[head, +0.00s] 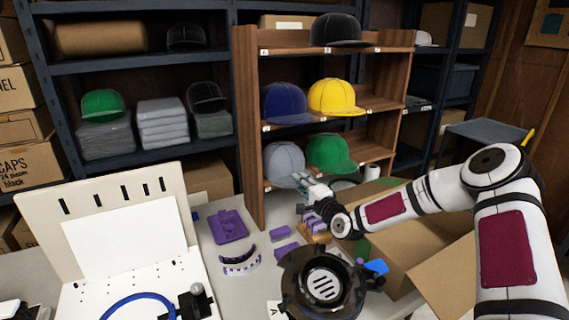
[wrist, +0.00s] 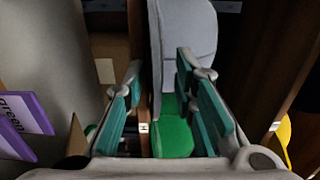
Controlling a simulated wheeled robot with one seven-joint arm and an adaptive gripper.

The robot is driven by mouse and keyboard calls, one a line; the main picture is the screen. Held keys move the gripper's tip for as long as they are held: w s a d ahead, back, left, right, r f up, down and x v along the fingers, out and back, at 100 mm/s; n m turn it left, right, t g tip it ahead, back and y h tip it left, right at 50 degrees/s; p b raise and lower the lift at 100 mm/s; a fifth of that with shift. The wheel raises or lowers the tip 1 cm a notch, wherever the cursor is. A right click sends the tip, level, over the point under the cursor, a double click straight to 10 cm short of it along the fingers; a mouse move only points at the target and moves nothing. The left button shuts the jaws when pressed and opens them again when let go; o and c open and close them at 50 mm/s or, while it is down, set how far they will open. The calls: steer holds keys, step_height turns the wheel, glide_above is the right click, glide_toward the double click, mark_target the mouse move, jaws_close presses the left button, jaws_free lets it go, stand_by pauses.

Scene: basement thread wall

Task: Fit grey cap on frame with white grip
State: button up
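The grey cap (head: 284,160) sits on the lowest visible shelf of the wooden rack, at its left, and partly shows in the wrist view (wrist: 185,45). My gripper (head: 316,188) is just in front of that shelf, below and right of the grey cap. In the wrist view its teal-padded fingers (wrist: 160,85) stand apart, with the grey cap beyond them and green cloth (wrist: 172,136) between them. I see no grip on either. A black round fixture (head: 325,282) with a slotted pale centre stands at the front; I cannot tell whether it is the frame with the white grip.
A green cap (head: 329,152) is right of the grey cap; blue (head: 286,102) and yellow (head: 335,97) caps are above. An open cardboard box (head: 420,235) is under my arm. Purple parts (head: 230,227) and a white board (head: 112,232) occupy the table's left side.

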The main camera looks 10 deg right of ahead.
jaws_close()
steer(key=shift+r, duration=0.15)
steer(key=shift+r+p, duration=0.45)
steer(key=shift+r, duration=0.45)
steer(key=p+v, duration=0.9)
steer(key=v, duration=1.1)
